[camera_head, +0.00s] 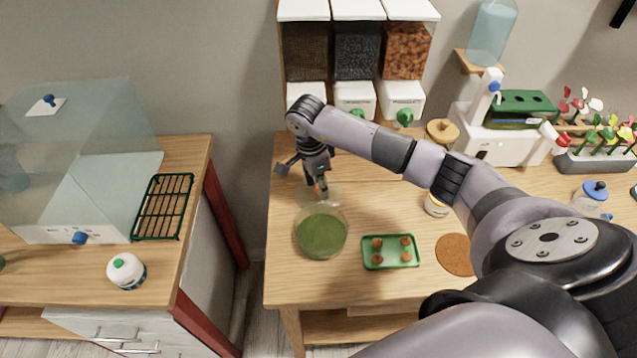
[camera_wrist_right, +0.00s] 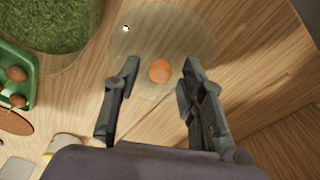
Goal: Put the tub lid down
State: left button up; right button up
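The tub lid (camera_wrist_right: 178,40) is a clear round disc with an orange knob (camera_wrist_right: 159,71). In the right wrist view it appears to lie flat on the wooden table, beside the clear tub of green moss (camera_wrist_right: 45,22). In the head view the tub (camera_head: 321,236) stands at the table's front left, with the lid just behind it, partly hidden by my right gripper (camera_head: 319,181). In the right wrist view my right gripper (camera_wrist_right: 158,88) is open. Its fingers are on either side of the knob, with gaps showing. My left gripper is not in view.
A green tray with several brown balls (camera_head: 391,252) is right of the tub, with a cork mat (camera_head: 456,254) beyond. Dispensers (camera_head: 357,70) hang behind. A gap separates the table from the left bench (camera_head: 190,200). Bare table (camera_head: 283,240) shows left of the tub.

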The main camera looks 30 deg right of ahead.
aim_at(313, 196)
jog(key=shift+r, duration=0.4)
notch_tip(313, 196, up, 12)
jog(key=a+b, duration=0.1)
jog(key=b, duration=0.2)
jog(key=shift+a+f, duration=0.2)
jog(key=shift+a, duration=0.05)
jog(key=shift+w, duration=0.1)
